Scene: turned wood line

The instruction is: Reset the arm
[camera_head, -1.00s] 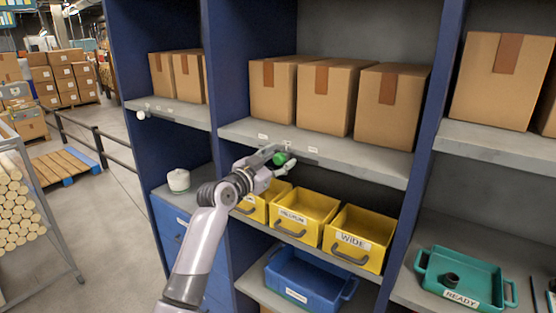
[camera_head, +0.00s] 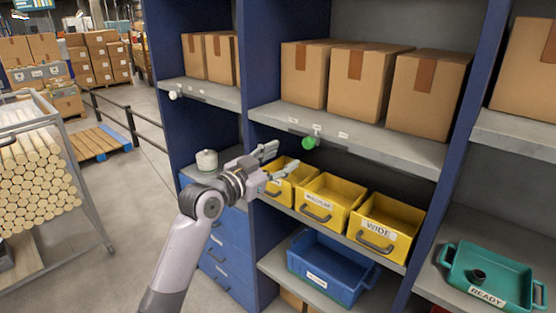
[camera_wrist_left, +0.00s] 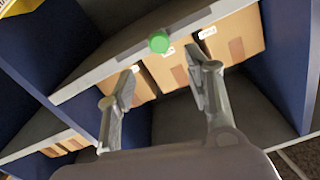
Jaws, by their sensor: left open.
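My left gripper (camera_head: 277,163) is open and empty in front of the shelf unit, over the yellow bins. Its two fingers also show spread apart in the left wrist view (camera_wrist_left: 162,85). A green knob (camera_head: 310,142) sits on the front edge of the upper shelf, just right of the gripper and apart from it. The knob also shows beyond the fingertips in the left wrist view (camera_wrist_left: 159,42). My right gripper is not in view.
Yellow bins, one marked WIDE (camera_head: 387,226), stand under the upper shelf (camera_head: 375,140). A blue bin (camera_head: 332,270) is below, and a teal READY tray (camera_head: 492,276) is at right. Cardboard boxes (camera_head: 362,84) line the shelf. A wood-dowel rack (camera_head: 85,190) stands left.

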